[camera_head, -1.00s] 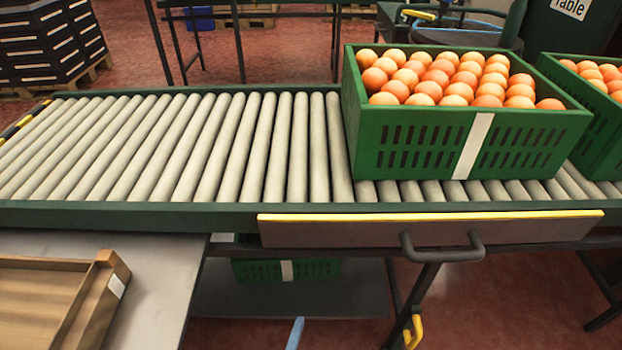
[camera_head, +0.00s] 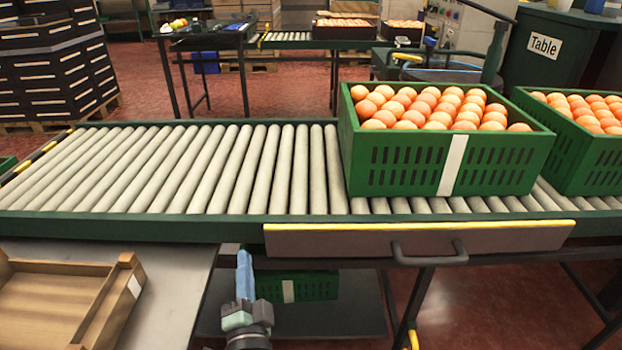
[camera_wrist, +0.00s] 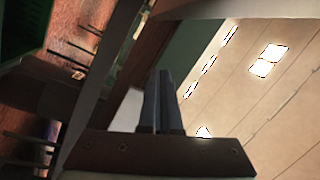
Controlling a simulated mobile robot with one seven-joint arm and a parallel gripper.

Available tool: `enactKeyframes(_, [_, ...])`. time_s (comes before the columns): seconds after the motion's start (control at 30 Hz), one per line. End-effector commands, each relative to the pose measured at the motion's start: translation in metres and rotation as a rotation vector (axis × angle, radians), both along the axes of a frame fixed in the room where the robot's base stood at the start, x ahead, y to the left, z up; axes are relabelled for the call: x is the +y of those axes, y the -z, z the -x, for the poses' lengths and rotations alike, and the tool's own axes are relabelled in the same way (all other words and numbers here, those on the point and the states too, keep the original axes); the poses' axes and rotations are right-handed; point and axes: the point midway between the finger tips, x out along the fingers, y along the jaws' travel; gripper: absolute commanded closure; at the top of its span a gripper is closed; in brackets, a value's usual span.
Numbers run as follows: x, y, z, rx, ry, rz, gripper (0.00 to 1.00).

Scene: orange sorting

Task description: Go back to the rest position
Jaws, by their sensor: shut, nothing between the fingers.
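My gripper (camera_wrist: 161,76) shows in the wrist view with its two dark fingers together and nothing between them. It points at a pale ceiling with bright lamps, clear of any orange or crate. In the head view, part of my arm (camera_head: 246,315) rises at the bottom middle, in front of the conveyor.
A green crate of oranges (camera_head: 395,165) stands on the roller conveyor (camera_head: 215,170), with a second full crate (camera_head: 598,163) at right. Another green crate (camera_head: 310,287) sits below. A wooden tray (camera_head: 105,310) lies on the grey table (camera_head: 180,285) at left. The left rollers are clear.

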Motion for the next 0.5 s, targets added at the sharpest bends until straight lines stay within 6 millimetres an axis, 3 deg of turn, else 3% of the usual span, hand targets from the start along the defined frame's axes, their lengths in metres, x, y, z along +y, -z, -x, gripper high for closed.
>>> enactKeyframes(0.03, [0.001, -0.03, -0.007, -0.028, -0.018, 0.082, 1.0])
enactKeyframes(0.17, [-0.002, -0.088, -0.014, -0.063, -0.041, 0.32, 1.0])
enactKeyframes(0.3, [-0.022, -0.144, -0.012, -0.071, -0.014, 0.587, 1.0])
enactKeyframes(0.5, [-0.065, -0.198, 0.007, -0.024, 0.08, 0.884, 1.0])
